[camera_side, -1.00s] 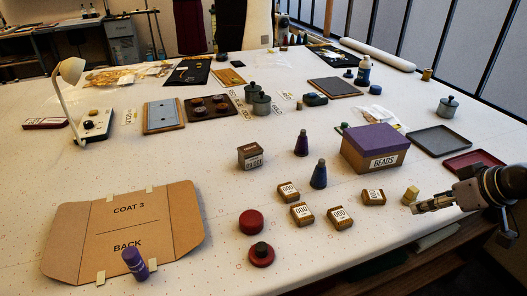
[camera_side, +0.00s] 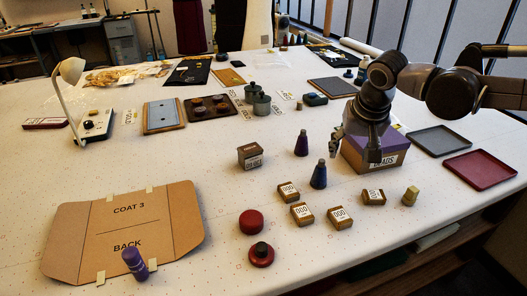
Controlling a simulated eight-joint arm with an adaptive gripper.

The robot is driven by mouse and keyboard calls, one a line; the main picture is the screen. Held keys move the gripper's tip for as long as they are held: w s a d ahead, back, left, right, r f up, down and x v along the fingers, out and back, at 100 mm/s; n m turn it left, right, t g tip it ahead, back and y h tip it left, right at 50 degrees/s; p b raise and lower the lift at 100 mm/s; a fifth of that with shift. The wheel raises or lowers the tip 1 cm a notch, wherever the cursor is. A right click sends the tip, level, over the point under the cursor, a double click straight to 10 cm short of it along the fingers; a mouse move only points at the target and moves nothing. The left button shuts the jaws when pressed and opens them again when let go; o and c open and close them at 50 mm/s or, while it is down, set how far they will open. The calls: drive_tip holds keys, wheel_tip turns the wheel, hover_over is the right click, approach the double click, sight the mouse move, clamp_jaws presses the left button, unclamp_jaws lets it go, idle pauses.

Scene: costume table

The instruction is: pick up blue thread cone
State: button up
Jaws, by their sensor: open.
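The blue thread cone (camera_side: 319,175) stands upright on the white table, in front of and a little right of a purple cone (camera_side: 301,144). My gripper (camera_side: 334,148) is open and empty, pointing down just above and to the right of the blue cone, apart from it as far as I can tell. My gripper and wrist hang in front of the purple-lidded beads box (camera_side: 370,158) and hide part of it.
Small labelled boxes (camera_side: 302,213) lie in front of the blue cone. Red round items (camera_side: 251,221) are nearer the front. A grey tray (camera_side: 440,140) and a red tray (camera_side: 481,168) lie at right.

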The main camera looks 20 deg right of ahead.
sight(324, 168)
drive_tip(key=shift+m+h, duration=0.4)
drive_tip(key=shift+m, duration=0.3)
drive_tip(key=w+a+f, duration=0.1)
drive_tip(key=f, duration=0.1)
drive_tip(key=w+a+f, duration=0.1)
drive_tip(key=w+f, duration=0.3)
drive_tip(key=shift+a+f, duration=0.15)
drive_tip(key=shift+a, duration=0.25)
drive_tip(key=shift+a+x, duration=0.15)
drive_tip(key=shift+x, duration=1.15)
drive_tip(key=shift+a+x, duration=0.1)
drive_tip(key=shift+x, duration=1.15)
drive_tip(key=shift+w, duration=0.15)
drive_tip(key=shift+c, duration=0.3)
drive_tip(key=c, duration=1.1)
